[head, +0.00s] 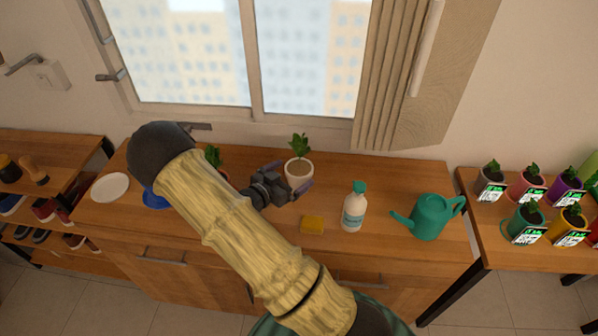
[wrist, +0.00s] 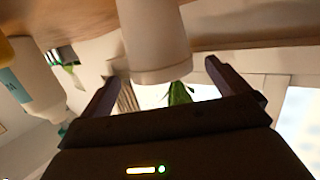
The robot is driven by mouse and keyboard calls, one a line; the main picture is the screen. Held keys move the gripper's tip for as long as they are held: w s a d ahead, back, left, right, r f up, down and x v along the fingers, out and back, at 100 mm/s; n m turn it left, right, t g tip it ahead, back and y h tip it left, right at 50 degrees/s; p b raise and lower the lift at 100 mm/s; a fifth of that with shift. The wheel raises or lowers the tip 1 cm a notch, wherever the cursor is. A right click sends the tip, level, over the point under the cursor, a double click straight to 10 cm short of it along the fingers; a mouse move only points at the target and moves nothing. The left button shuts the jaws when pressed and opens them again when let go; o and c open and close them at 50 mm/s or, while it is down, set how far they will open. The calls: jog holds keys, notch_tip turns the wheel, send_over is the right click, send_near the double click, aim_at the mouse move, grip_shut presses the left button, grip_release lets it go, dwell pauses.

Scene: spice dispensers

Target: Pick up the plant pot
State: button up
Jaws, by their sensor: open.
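A white plant pot (head: 299,175) with a green leafy plant (head: 299,145) stands upright on the wooden counter below the window. My gripper (head: 291,177) is open at the pot's near left side, with its fingers pointing toward it. In the wrist view, which is turned upside down, the white pot (wrist: 155,40) appears between and beyond the two spread fingers of my gripper (wrist: 161,71). Part of the plant (wrist: 179,95) shows below the rim there. I cannot tell whether either finger touches the pot.
On the counter (head: 400,175), a yellow sponge (head: 312,225), a spray bottle (head: 353,207) and a green watering can (head: 431,216) stand to the right. A second plant (head: 213,155) is partly hidden behind my arm. A white plate (head: 109,187) lies at the left.

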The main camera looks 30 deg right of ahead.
aim_at(301, 169)
jog(key=shift+p+x, duration=0.55)
jog(key=shift+x, duration=2.1)
jog(key=shift+a+f, duration=0.1)
jog(key=shift+f, duration=0.05)
jog(key=c, duration=1.4)
